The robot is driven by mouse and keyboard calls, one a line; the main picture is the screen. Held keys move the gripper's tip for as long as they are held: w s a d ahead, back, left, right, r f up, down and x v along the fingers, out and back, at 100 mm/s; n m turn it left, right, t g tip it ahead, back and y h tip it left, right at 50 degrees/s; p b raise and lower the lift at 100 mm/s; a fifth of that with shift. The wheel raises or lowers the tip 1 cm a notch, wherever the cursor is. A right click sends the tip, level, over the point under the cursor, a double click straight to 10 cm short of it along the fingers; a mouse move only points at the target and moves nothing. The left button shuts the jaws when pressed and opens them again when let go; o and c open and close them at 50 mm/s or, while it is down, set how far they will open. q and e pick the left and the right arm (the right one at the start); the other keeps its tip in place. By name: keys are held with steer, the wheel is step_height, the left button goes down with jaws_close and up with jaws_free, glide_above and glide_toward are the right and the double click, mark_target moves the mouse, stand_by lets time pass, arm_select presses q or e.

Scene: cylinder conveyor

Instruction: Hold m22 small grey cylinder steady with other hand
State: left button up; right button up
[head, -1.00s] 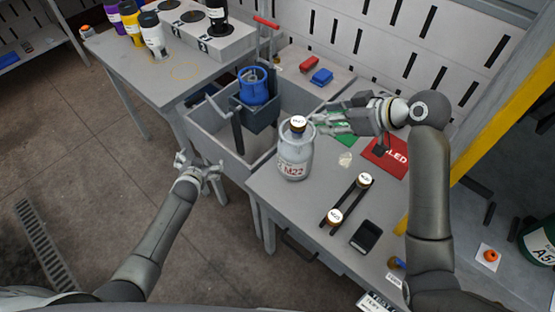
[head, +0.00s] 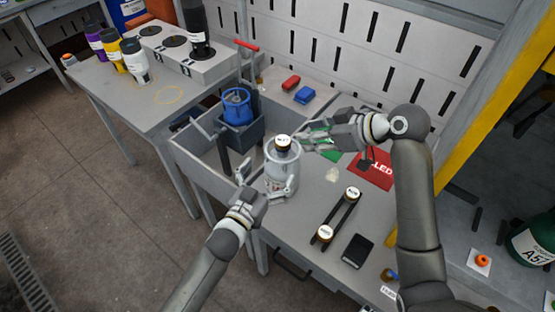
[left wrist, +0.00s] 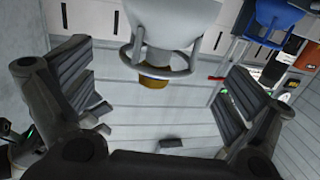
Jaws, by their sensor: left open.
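The small grey m22 cylinder (head: 281,168) stands upright at the left edge of the workbench, with a ring collar and a dark, white-topped cap (head: 283,142). My left gripper (head: 266,186) is open, its fingers spread on either side of the lower body, partly hiding its label. In the left wrist view the cylinder (left wrist: 172,22) shows upside down at top centre between the spread fingers (left wrist: 163,95); I see no finger closed on it. My right gripper (head: 303,141) is just right of the cap; whether its fingers touch it or are shut is unclear.
A grey bin (head: 195,155) holding a blue cylinder (head: 237,105) is left of the bench. Two white-topped caps (head: 325,234) on a dark rack and a black device (head: 357,251) lie in front. A red card (head: 373,170) lies to the right. Bare benchtop shows between them.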

mark_target(280, 157)
arm_select(q)
steer(key=x, duration=0.8)
steer(key=shift+w, duration=0.3)
